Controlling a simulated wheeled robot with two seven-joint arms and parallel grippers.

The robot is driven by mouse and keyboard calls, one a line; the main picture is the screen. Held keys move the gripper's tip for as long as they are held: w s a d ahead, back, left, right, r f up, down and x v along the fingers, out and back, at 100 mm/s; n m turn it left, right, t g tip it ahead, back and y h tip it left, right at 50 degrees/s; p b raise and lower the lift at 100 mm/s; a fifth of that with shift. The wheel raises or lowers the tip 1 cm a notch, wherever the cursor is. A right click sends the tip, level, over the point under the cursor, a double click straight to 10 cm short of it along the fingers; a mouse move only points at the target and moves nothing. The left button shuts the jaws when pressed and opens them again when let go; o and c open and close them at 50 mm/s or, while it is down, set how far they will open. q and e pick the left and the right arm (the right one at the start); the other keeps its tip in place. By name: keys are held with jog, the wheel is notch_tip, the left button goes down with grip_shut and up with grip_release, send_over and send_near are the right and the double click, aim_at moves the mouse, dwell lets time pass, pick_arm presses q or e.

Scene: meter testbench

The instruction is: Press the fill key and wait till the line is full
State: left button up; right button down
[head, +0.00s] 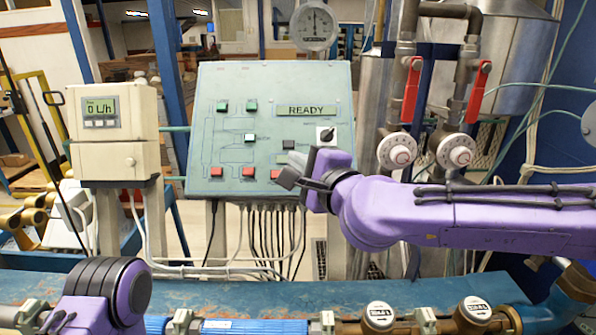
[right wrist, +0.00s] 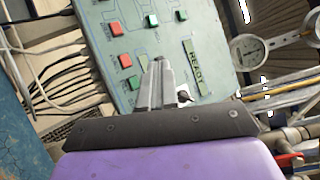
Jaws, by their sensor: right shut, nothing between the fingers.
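The sloped green control panel (head: 215,130) carries several small green and red keys and a display (head: 306,110) reading READY. A green key (head: 250,138) sits mid-panel, a dark key (head: 288,144) right of it, and red keys (head: 216,172) along the bottom. I cannot read which is the fill key. My right gripper (head: 287,178) is shut and empty in front of the panel's lower right, hiding part of it. In the right wrist view its fingertips (right wrist: 159,64) point at the panel; I cannot tell if they touch it. My left gripper is out of view.
A beige meter box (head: 117,130) showing 0 L/h stands left of the panel. Red-handled valves (head: 412,90) and pipes stand to the right, a round gauge (head: 314,24) above. A pipe with small meters (head: 380,315) runs along the blue bench (head: 250,295).

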jog(key=w+f+b, duration=0.4)
jog(key=w+f, duration=0.2)
jog(key=w, duration=0.1)
dwell(0.4)
jog(key=shift+f, duration=0.15)
dwell(1.8)
jog(key=shift+w+f+b, duration=0.2)
jog(key=shift+w+b, duration=0.05)
jog(key=shift+b, duration=0.05)
jog(key=shift+w+f, duration=0.2)
jog(key=shift+w, duration=0.05)
dwell(0.7)
jog(key=shift+s+r, duration=0.5)
jog(key=shift+s, duration=0.1)
jog(key=shift+r, duration=0.1)
